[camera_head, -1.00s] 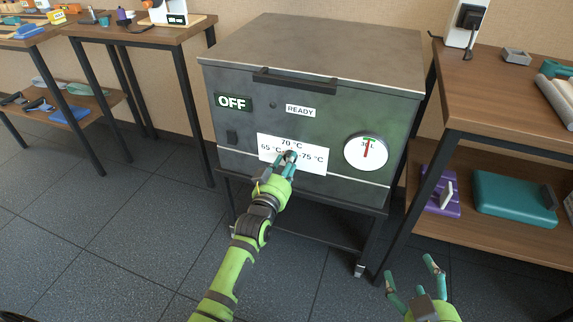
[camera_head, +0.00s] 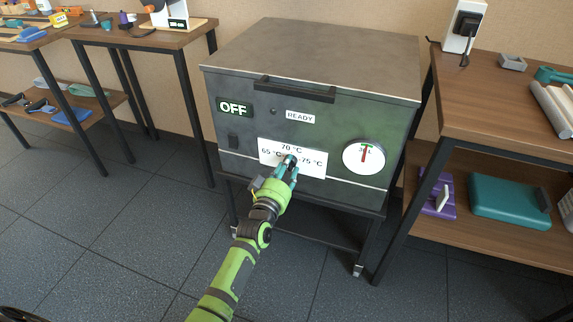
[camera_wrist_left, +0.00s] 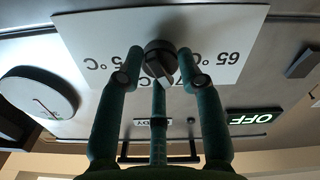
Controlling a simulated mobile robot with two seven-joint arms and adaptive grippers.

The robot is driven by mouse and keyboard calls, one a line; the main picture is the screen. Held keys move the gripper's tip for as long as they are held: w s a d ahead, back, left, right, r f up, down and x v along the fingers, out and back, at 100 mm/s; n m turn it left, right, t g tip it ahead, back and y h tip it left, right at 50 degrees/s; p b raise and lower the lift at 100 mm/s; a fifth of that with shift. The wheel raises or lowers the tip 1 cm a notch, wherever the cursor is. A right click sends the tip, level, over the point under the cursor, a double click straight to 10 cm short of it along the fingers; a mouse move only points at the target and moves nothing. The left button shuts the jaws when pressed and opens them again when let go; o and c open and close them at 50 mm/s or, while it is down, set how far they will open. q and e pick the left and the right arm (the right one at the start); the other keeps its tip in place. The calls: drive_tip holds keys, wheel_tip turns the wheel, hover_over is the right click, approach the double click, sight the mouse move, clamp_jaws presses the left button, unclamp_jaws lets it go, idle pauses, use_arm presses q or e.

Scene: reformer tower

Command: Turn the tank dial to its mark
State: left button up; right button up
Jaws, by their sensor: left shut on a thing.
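The grey tank (camera_head: 235,85) stands in the middle of the head view. Its white dial plate (camera_head: 265,146) carries the marks 65, 70 and 75 °C. My left gripper (camera_head: 288,165) is at the plate's centre and mostly hides the dial there. In the left wrist view the black dial knob (camera_wrist_left: 160,60) sits between the teal fingers of the left gripper (camera_wrist_left: 161,75), which are shut on it. Which mark the knob points to is hard to tell. My right gripper is out of the head view now.
An OFF display (camera_head: 234,107), a READY label (camera_head: 300,116) and a round gauge with a red needle (camera_head: 363,156) are on the tank's front. A wooden bench (camera_head: 500,95) stands close on the right, with a teal case (camera_head: 508,200) on its shelf. Tables stand at the left.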

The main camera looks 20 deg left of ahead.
use_arm(q)
drive_tip(key=shift+d+n+p, duration=0.1)
drive_tip(key=shift+n+p, duration=0.3)
drive_tip(key=shift+n, duration=4.9)
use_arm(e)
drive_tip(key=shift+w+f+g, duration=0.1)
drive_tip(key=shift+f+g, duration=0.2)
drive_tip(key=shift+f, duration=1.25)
use_arm(q)
drive_tip(key=shift+n, duration=0.3)
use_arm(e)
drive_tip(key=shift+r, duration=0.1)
use_arm(q)
drive_tip(key=o, duration=1.1)
drive_tip(key=shift+o, duration=0.2)
drive_tip(key=shift+s, duration=0.1)
